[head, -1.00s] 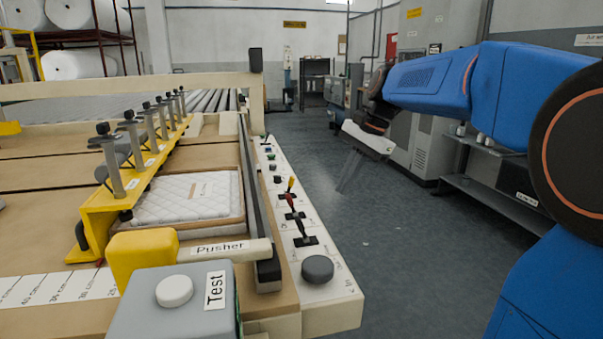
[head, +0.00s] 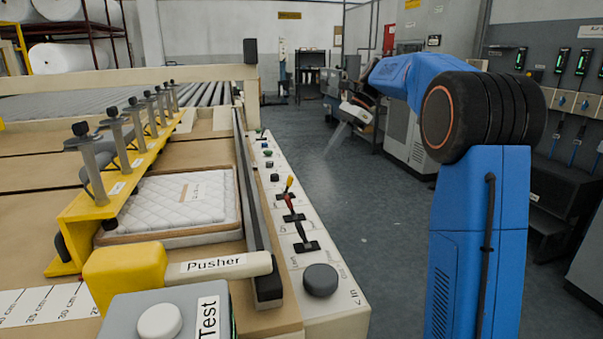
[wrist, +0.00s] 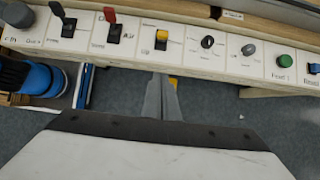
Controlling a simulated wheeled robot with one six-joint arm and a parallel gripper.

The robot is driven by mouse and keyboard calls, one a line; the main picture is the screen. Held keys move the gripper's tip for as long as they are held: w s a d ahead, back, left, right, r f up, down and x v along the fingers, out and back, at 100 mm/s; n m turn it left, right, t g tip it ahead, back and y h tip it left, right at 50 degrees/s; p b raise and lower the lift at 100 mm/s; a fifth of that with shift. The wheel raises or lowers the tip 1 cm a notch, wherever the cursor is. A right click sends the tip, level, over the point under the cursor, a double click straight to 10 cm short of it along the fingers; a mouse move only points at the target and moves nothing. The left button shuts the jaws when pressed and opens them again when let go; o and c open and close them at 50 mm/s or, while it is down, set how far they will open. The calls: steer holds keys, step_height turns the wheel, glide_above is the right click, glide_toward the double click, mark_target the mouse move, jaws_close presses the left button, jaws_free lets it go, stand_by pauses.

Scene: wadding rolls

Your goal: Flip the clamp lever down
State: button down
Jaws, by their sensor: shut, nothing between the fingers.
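Three levers stand on the sloping white control panel (head: 335,301): a black lever (head: 301,235), a red lever (head: 289,206) and a yellow lever (head: 290,182). In the wrist view the black lever (wrist: 58,14), red lever (wrist: 110,20) and yellow lever (wrist: 162,36) line the top edge. Their labels are too small to read, so I cannot tell which is the clamp lever. My gripper (wrist: 164,84) is shut and empty, its fingertips just short of the panel's edge near the yellow lever. In the head view my gripper (head: 335,141) is right of the panel, over open floor.
A black knob, a grey knob and a green button (wrist: 285,61) continue along the panel. A large grey knob (head: 320,280) sits at its near end. The Pusher bar (head: 225,264) and grey Test box (head: 160,318) stand left. Grey floor (head: 370,240) is clear right of the panel.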

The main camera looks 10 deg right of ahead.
steer(key=shift+a+f, duration=0.1)
glide_toward(288, 186)
steer(key=shift+w+a+f, duration=0.1)
steer(key=shift+w+f, duration=0.15)
steer(key=shift+f, duration=0.6)
steer(key=shift+w+a+f, duration=0.1)
steer(key=shift+w+f, duration=0.2)
steer(key=shift+f, duration=0.6)
steer(key=shift+w+a+f, duration=0.1)
steer(key=shift+w+f, duration=0.15)
steer(key=shift+f, duration=0.6)
steer(key=shift+a, duration=0.1)
